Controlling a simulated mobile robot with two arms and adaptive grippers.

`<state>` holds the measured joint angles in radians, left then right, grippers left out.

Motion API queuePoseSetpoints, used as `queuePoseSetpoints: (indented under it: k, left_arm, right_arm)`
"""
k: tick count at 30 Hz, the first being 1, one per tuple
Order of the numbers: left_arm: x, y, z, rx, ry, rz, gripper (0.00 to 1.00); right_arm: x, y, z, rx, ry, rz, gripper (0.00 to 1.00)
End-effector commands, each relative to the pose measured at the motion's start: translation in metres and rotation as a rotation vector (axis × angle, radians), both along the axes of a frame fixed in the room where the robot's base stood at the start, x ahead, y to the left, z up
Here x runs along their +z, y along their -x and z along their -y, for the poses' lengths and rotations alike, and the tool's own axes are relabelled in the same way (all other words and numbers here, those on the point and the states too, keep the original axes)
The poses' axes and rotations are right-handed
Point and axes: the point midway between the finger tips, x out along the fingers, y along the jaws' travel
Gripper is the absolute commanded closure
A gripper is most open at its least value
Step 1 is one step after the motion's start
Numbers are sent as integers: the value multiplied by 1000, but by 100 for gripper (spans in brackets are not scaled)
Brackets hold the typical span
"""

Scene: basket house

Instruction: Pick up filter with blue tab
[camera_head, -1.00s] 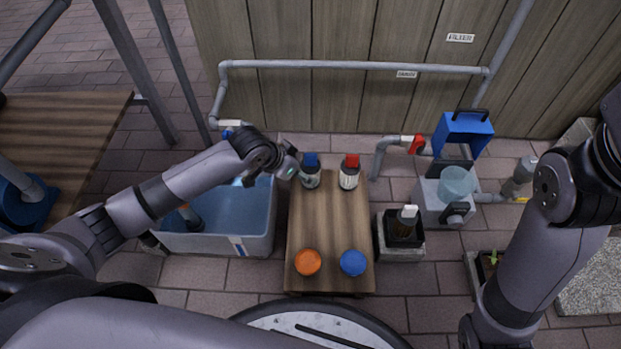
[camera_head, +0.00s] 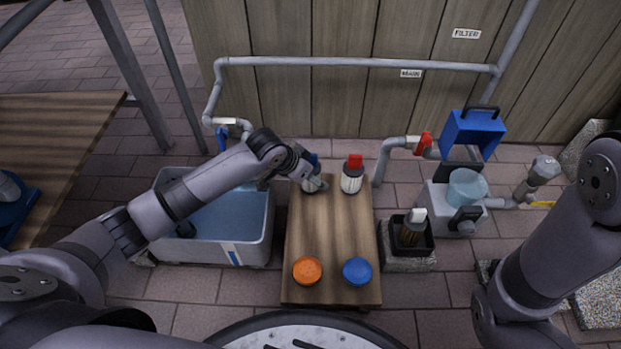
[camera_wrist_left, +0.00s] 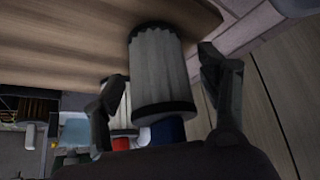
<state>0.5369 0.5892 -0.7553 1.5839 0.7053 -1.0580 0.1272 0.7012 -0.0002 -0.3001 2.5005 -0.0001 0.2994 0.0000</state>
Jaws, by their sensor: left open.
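The filter with the blue tab (camera_head: 309,186) stands at the far left of the small wooden table, partly hidden by my left gripper (camera_head: 314,178). In the left wrist view this pleated white filter (camera_wrist_left: 160,72) lies between the two open fingers of my left gripper (camera_wrist_left: 162,70), with a gap on both sides. Its blue tab (camera_wrist_left: 168,131) shows near the palm. A filter with a red tab (camera_head: 351,180) stands just to its right. My right arm is at the right edge; its gripper is out of view.
The wooden table (camera_head: 331,235) also holds an orange disc (camera_head: 307,270) and a blue disc (camera_head: 357,271) at its front. Pipes run behind.

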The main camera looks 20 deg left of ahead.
Motion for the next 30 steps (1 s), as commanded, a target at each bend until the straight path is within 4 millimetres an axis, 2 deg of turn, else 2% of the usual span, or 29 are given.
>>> queuePoseSetpoints:
  k: [4,27,30]
  left_arm:
    - [1,0,0,0,0,0,32]
    - [0,0,0,0,0,-1,84]
    - [1,0,0,0,0,0,86]
  right_arm:
    - [1,0,0,0,0,0,53]
    - [1,0,0,0,1,1,53]
    - [1,0,0,0,1,0,53]
